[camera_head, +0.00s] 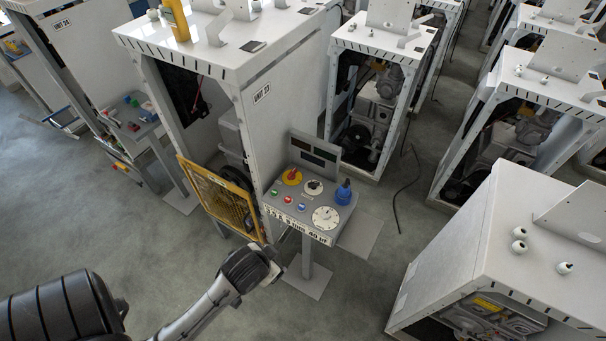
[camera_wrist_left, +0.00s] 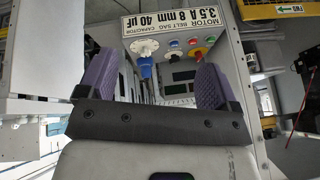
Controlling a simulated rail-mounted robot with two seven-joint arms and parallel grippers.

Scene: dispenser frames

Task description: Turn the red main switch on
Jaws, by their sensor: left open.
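The red main switch (camera_head: 292,176) is a red handle on a yellow disc, at the upper left of a grey control panel (camera_head: 296,205) on a stand. In the left wrist view the panel appears turned round, and the red switch (camera_wrist_left: 196,54) shows near the right finger. My left gripper (camera_head: 270,268) is in front of and below the panel, apart from it. In the left wrist view its purple fingers (camera_wrist_left: 156,80) are spread wide with nothing held between them. My right gripper is not in view.
The panel also carries a blue knob (camera_head: 343,192), a white dial (camera_head: 325,217), a smaller dial (camera_head: 314,187) and small coloured buttons. A yellow-framed mesh guard (camera_head: 218,197) stands open left of it. A white cabinet (camera_head: 500,250) is at lower right. Floor between is clear.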

